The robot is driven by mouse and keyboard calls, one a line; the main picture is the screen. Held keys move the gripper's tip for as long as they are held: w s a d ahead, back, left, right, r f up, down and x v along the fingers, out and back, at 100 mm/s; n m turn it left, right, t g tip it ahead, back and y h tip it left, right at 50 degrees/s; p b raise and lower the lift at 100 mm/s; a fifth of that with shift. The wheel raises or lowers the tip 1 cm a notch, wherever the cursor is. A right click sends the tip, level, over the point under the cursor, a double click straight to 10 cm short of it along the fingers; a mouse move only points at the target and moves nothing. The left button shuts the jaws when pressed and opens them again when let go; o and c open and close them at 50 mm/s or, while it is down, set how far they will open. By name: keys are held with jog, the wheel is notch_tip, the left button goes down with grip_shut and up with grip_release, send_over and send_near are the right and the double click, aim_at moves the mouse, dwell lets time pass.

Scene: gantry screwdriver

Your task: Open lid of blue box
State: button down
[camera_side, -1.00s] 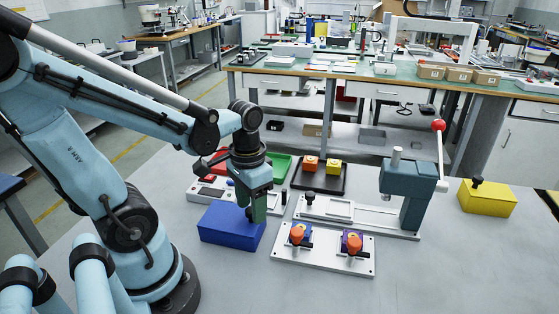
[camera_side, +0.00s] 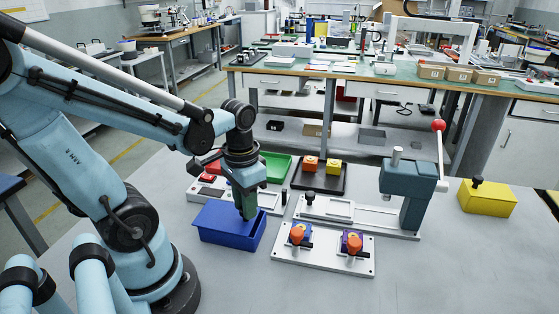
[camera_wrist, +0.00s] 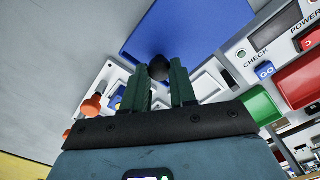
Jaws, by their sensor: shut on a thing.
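The blue box (camera_side: 228,240) stands on the grey table, left of centre in the side view. Its front wall and a thin upper rim show, with blue surface behind the rim. The blue lid (camera_wrist: 185,32) fills the upper middle of the wrist view, with a black knob (camera_wrist: 159,68) on it. My gripper (camera_wrist: 162,72) is shut on this knob, a finger on each side. In the side view my gripper (camera_side: 246,214) points down at the right part of the box and hides the knob. How far the lid is raised is hard to tell.
A white panel with red parts (camera_side: 213,181) and a green tray (camera_side: 275,164) lie behind the box. A white plate with orange knobs (camera_side: 323,255) stands close at its right. A teal press (camera_side: 405,185) and a yellow box (camera_side: 487,198) are farther right. Front table is clear.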

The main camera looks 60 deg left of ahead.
aim_at(202, 211)
jog(key=s+a, duration=0.7)
jog(key=shift+s+a, duration=0.25)
jog(key=shift+a, duration=0.15)
jog(key=c, duration=0.9)
grip_release()
jog(key=shift+d, duration=0.1)
jog(key=shift+r, duration=6.05)
jog(key=w+d+f+t, duration=0.1)
jog(key=w+d+t, duration=0.1)
jog(key=w+d, duration=0.2)
jog(key=w+d+f+t, duration=0.2)
jog(key=w+d, duration=0.3)
jog(key=w, duration=0.1)
jog(key=w+d+f+m+t, duration=0.1)
jog(key=w+d+f+t, duration=0.1)
jog(key=w+d, duration=0.3)
jog(key=shift+t, duration=0.6)
